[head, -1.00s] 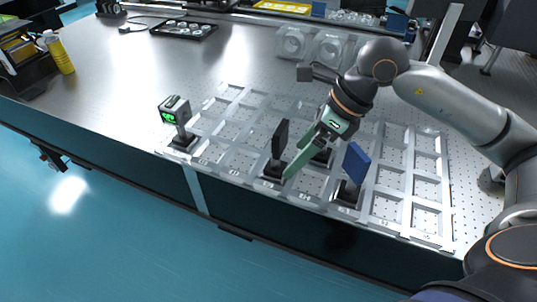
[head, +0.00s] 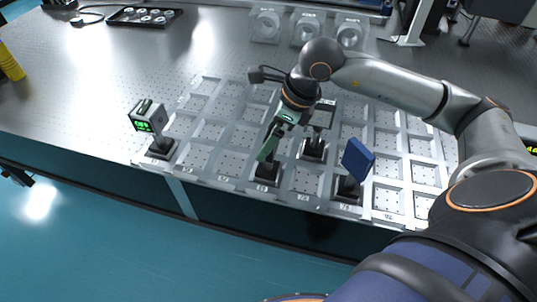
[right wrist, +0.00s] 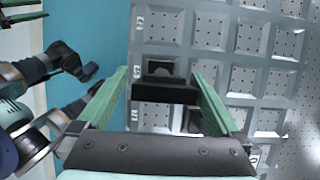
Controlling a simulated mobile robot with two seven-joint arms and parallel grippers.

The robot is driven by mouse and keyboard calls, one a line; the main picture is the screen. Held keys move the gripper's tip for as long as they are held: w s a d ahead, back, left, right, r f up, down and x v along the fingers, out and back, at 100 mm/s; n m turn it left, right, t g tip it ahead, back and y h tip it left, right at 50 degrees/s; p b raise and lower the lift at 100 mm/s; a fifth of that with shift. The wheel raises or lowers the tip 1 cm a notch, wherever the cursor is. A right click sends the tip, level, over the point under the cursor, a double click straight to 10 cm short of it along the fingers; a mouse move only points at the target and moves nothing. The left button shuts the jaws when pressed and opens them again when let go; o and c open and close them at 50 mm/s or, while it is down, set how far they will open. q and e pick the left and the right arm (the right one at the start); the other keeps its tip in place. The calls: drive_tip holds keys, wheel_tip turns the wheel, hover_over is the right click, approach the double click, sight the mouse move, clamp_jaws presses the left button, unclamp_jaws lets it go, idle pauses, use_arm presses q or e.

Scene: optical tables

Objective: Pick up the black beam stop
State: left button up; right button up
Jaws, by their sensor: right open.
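The black beam stop stands upright on its dark square base (head: 267,170) in a cell at the front of the grey grid rack; my right gripper hides most of it in the head view. In the right wrist view the beam stop (right wrist: 165,92) is a black block between the green fingers, with a gap on each side. My right gripper (head: 266,153) is open around it and points down at it. It also shows in the right wrist view (right wrist: 160,76).
A meter with a green display (head: 148,116) stands left on the rack. A dark-based mount (head: 314,149) is close right of my gripper, and a blue plate (head: 357,160) stands further right. A black tray (head: 145,17) lies at the back; the left tabletop is mostly clear.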

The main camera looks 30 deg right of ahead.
drive_tip(key=x, duration=0.5)
drive_tip(key=shift+d+f, duration=0.1)
drive_tip(key=shift+d, duration=0.25)
drive_tip(key=shift+c, duration=0.4)
clamp_jaws()
drive_tip(key=shift+w, duration=0.1)
